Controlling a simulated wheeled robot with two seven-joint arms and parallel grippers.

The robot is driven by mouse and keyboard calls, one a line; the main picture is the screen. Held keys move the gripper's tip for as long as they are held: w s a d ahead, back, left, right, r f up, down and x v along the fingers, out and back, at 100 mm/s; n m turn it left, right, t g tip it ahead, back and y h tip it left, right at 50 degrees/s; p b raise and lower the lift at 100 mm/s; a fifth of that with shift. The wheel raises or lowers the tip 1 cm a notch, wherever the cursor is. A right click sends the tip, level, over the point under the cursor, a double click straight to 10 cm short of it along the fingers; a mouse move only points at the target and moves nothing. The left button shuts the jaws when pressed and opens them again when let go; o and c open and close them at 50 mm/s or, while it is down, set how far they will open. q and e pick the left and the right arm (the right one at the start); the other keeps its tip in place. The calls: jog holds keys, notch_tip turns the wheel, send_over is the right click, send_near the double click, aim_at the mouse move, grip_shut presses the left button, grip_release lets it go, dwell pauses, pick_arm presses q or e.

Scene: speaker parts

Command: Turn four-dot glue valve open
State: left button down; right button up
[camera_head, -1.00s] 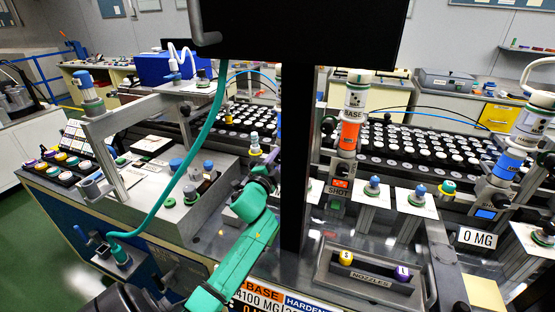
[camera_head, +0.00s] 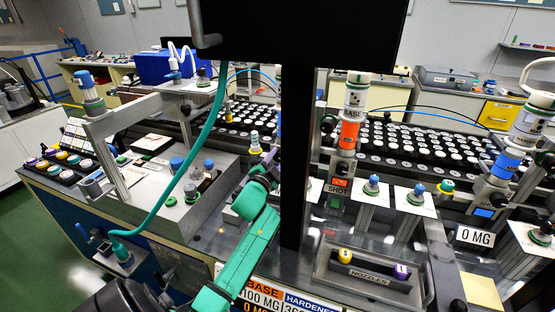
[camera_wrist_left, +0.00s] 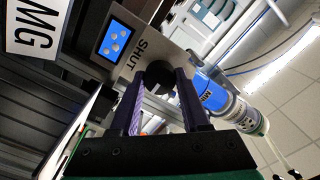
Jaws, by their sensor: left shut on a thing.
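In the left wrist view, the four-dot glue valve shows a blue display (camera_wrist_left: 114,41) with several pale dots. A blue-banded cartridge (camera_wrist_left: 212,94) joins the valve on the right. In the head view my teal left arm reaches up to the black column; its fingers cannot be made out there. My right gripper is not in view.
In the head view, an orange-banded dispenser (camera_head: 349,134) stands right of the column and a blue-banded one (camera_head: 508,164) at far right. A NOZZLES tray (camera_head: 345,272) is in front. A sign reading MG (camera_wrist_left: 32,30) is beside the valve in the left wrist view.

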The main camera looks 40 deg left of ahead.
pick_arm(q)
jog(key=c, duration=0.7)
grip_release()
jog(key=shift+f, duration=0.25)
jog(key=o, duration=0.3)
jog(key=shift+s+r, duration=0.1)
jog(key=shift+r, duration=0.05)
jog(key=b+v, duration=0.2)
jog(key=v, duration=1.2)
jog(key=shift+s+d, duration=0.1)
jog(key=shift+s, duration=0.15)
